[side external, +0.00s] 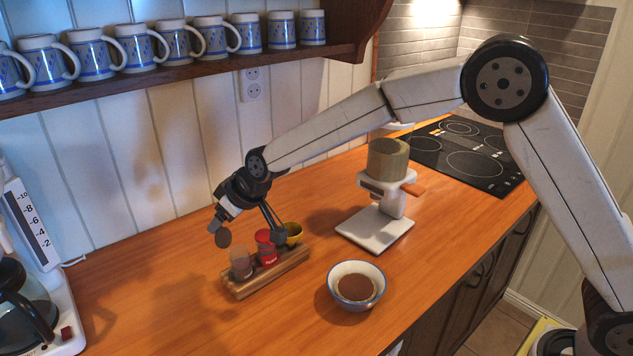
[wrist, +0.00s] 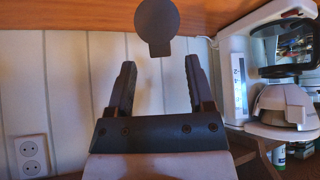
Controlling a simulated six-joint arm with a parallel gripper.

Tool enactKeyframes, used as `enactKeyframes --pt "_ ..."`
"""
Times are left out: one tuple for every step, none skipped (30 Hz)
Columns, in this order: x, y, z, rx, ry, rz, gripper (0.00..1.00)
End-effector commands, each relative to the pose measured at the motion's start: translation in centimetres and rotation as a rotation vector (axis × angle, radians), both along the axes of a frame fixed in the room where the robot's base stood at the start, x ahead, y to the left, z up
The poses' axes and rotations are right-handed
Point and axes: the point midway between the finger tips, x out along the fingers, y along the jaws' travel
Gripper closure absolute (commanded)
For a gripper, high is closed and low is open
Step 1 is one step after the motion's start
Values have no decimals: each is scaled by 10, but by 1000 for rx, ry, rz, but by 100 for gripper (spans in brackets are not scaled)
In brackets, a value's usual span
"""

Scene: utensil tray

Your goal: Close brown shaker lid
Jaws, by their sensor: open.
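The wooden rack (side external: 268,276) holds small shakers in a row. The leftmost shaker (side external: 241,264) has a greyish-brown body. A dark brown disc, seemingly its raised lid (side external: 223,238), shows above and left of it; the hinge is not clear. In the wrist view the round lid (wrist: 158,22), with a small tab, is beyond my fingertips, roughly centred between them. My gripper (side external: 246,230) is open and empty, above the rack, its fingers spread either side of the leftmost shaker in the picture. It also shows in the wrist view (wrist: 158,72).
A red shaker (side external: 266,248) and a yellow one (side external: 293,233), partly behind a finger, share the rack. A bowl with brown contents (side external: 356,286) stands to the right. A white grinder-like stand (side external: 376,228) is behind it. A coffee maker (side external: 30,310) stands at far left.

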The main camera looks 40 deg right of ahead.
Motion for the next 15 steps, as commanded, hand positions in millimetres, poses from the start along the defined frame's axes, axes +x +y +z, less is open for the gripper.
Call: enactKeyframes --pt "-3 -2 5 0 -1 0 32" --pt "-5 -3 7 0 -2 -1 32" --pt "-7 -4 11 0 -2 -1 32" --pt "-9 -5 14 0 -2 -1 32" --pt "-11 -6 16 0 -1 -1 32" --pt "-13 -7 20 0 -1 -1 32" --pt "-15 -8 22 0 -1 0 32" --pt "-17 -9 25 0 0 0 32" --pt "-20 -10 28 0 0 0 32" --pt "-21 -11 31 0 -1 0 32" --pt "-23 -12 33 0 -1 0 32" --pt "-25 -13 35 1 0 -1 32" --pt "-26 -13 37 0 0 -1 32" --pt "-27 -14 39 0 -1 -1 32" --pt "-29 -14 41 0 0 -1 32"
